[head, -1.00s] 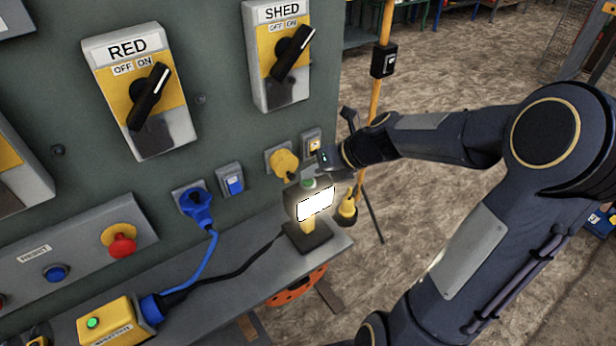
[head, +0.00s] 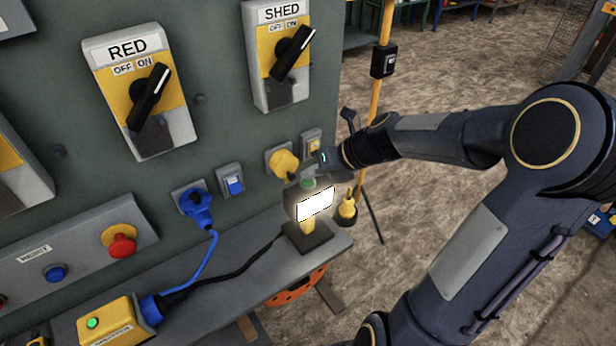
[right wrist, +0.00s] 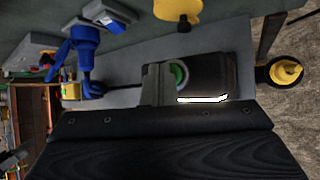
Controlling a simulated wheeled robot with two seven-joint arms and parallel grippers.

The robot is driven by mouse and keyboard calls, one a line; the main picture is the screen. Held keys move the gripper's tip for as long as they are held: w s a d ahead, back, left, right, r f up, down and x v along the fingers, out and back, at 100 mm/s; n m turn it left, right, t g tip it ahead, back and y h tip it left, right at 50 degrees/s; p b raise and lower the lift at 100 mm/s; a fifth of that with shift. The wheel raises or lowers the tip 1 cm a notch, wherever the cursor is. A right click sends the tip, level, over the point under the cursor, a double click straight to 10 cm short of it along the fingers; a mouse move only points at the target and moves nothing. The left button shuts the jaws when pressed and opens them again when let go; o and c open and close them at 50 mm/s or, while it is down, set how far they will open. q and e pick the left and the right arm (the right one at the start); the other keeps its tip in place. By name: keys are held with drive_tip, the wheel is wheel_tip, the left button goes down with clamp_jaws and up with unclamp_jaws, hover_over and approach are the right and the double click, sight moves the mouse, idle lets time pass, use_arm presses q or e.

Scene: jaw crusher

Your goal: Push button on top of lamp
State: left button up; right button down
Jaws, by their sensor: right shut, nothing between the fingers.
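The lamp (head: 308,212) stands on the grey ledge at the panel's right end. Its white front panel is lit. The green button (head: 309,183) is on its top; in the right wrist view the button (right wrist: 179,76) sits on the lamp's dark top (right wrist: 208,74). My right gripper (head: 305,174) is shut and empty, just above and behind the button in the head view. In the right wrist view its dark fingertips (right wrist: 155,84) are beside the button and partly cover its edge. I cannot tell whether they touch. My left gripper is not in view.
A yellow plug (head: 283,163) sits in the panel close behind the gripper. A blue plug (head: 196,203) and its cables lie to the left. A yellow box (head: 112,325) with another green button stands at the ledge's front. A yellow pole (head: 380,100) rises to the right.

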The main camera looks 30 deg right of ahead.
sight(313, 182)
drive_tip(key=shift+f, duration=0.2)
idle(0.4)
drive_tip(key=shift+s+f, duration=0.15)
drive_tip(key=shift+f, duration=0.2)
drive_tip(key=shift+r+p, duration=0.15)
drive_tip(key=shift+p, duration=0.4)
wheel_tip(313, 182, up, 7)
drive_tip(key=p, duration=0.7)
drive_tip(key=shift+f, duration=0.2)
drive_tip(key=shift+f, duration=0.1)
